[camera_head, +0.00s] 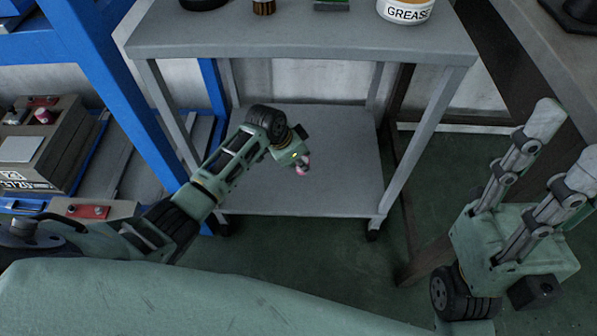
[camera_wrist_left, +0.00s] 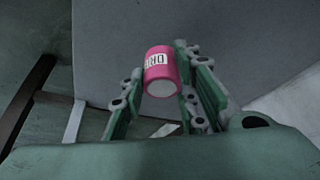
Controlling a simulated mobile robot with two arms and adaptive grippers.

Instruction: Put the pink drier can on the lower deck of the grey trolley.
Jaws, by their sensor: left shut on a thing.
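The pink drier can (camera_wrist_left: 158,66), with a white label, sits between the fingers of my left gripper (camera_head: 303,164). That gripper is shut on it. The grey trolley's lower deck (camera_head: 340,185) lies under the gripper and is bare. I cannot tell whether the can touches the deck. My right gripper (camera_head: 566,140) is open and empty, to the right of the trolley, with its fingers apart.
The trolley's upper deck (camera_head: 290,35) overhangs the back of the lower deck and bears a grease tub (camera_head: 405,10) and other items. Trolley legs (camera_head: 405,150) stand at the sides. A blue frame (camera_head: 110,90) and a machine (camera_head: 45,145) are at left.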

